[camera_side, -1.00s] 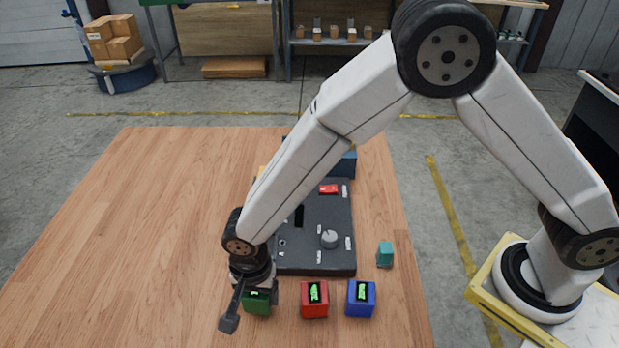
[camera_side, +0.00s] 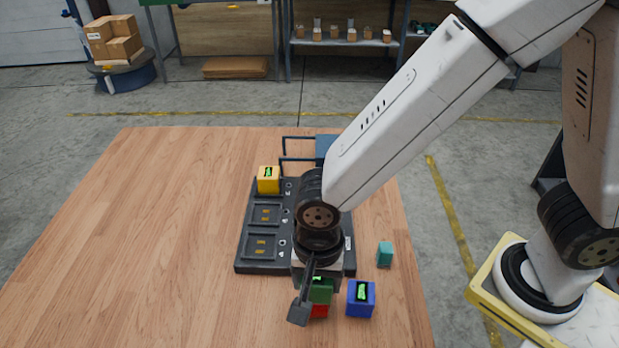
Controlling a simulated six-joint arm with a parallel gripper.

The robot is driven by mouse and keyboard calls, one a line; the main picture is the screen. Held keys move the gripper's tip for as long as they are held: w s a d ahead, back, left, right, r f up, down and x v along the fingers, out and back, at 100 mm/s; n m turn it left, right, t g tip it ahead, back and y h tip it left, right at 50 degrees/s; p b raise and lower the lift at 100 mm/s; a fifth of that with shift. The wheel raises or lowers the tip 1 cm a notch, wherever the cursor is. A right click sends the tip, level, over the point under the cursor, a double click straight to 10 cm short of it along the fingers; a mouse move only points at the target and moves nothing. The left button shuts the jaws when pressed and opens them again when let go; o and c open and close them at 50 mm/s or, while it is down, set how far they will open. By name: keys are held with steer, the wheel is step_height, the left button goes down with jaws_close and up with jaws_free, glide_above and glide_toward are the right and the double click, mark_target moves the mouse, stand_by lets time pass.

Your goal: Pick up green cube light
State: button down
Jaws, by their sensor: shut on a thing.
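The green cube (camera_side: 321,291) is between the fingers of my gripper (camera_side: 317,300), which is shut on it. It appears in front of or above the red cube (camera_side: 320,311), covering most of it; I cannot tell whether they touch. One finger hides the green cube's left side. The green cube's top, with any light on it, is hidden by my gripper.
A blue cube (camera_side: 361,299) with a lit green mark stands just right. A teal block (camera_side: 385,254) is behind it. A dark panel (camera_side: 243,255) with recesses lies behind, a yellow cube (camera_side: 268,181) at its far-left corner. The table's left side is clear.

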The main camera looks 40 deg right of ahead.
steer(key=shift+s+d+r, duration=0.35)
steer(key=shift+s+d, duration=0.1)
steer(key=shift+s, duration=0.25)
steer(key=shift+s+d+r, duration=0.35)
steer(key=shift+s+d, duration=0.05)
steer(key=shift+s, duration=0.25)
steer(key=shift+w, duration=0.1)
steer(key=shift+w+a, duration=0.15)
steer(key=shift+w, duration=0.4)
steer(key=shift+n, duration=0.5)
steer(key=w+d+f, duration=0.1)
steer(key=w+d, duration=0.1)
steer(key=w, duration=0.7)
steer(key=w+d+f, duration=0.1)
steer(key=w+d, duration=0.1)
steer(key=w, duration=0.6)
steer(key=w+d+f, duration=0.1)
steer(key=w+d, duration=0.2)
steer(key=w, duration=0.6)
steer(key=shift+w, duration=0.3)
steer(key=shift+a, duration=0.1)
steer(key=shift+f, duration=0.1)
steer(key=shift+f, duration=1.65)
